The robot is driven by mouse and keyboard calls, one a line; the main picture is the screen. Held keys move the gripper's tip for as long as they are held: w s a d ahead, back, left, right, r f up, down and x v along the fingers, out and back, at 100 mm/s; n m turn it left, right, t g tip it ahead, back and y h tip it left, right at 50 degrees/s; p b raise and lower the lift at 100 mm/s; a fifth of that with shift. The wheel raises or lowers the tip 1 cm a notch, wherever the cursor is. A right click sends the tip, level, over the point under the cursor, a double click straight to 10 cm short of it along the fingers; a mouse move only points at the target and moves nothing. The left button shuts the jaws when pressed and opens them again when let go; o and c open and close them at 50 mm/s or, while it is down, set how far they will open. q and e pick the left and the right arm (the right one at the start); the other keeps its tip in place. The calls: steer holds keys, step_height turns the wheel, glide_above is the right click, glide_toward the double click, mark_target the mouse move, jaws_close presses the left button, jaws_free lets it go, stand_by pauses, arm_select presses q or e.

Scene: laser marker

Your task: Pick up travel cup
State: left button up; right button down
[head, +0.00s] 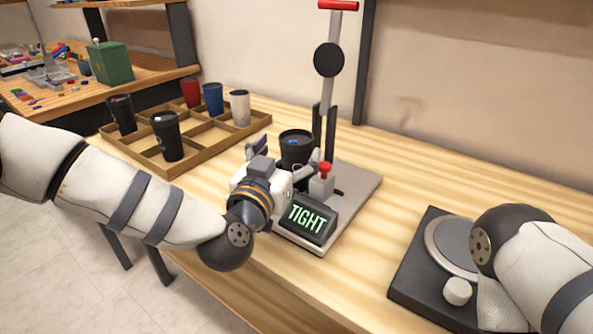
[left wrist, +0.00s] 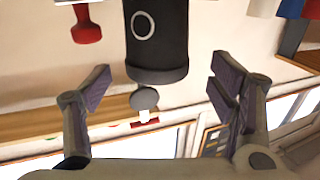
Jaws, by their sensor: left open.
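A black travel cup (head: 296,143) stands upright in the marking machine, beside its upright post. My left gripper (head: 282,160) is in front of the cup, open, with its fingers pointing toward it. In the left wrist view the black cup (left wrist: 157,40), with a pale ring mark on its side, lies between and beyond the spread fingers of my left gripper (left wrist: 162,78). Gaps show on both sides, and the cup does not look gripped. The cup's lower part is hidden by the gripper in the head view. My right arm enters at the right; its gripper does not show.
The machine's base plate (head: 355,190) carries a display (head: 308,218) reading TIGHT and a red-topped control (head: 325,170) close to the gripper. A wooden divided rack (head: 205,137) with several cups stands at the left. A dark device with a round plate (head: 452,246) sits at the right.

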arm_select(q)
steer(key=x, duration=0.4)
steer(key=shift+w+d+r, duration=0.1)
steer(key=shift+w+d, duration=0.1)
steer(key=shift+w, duration=0.15)
steer(key=c, duration=0.8)
steer(key=shift+o, duration=0.2)
steer(key=shift+r, duration=0.1)
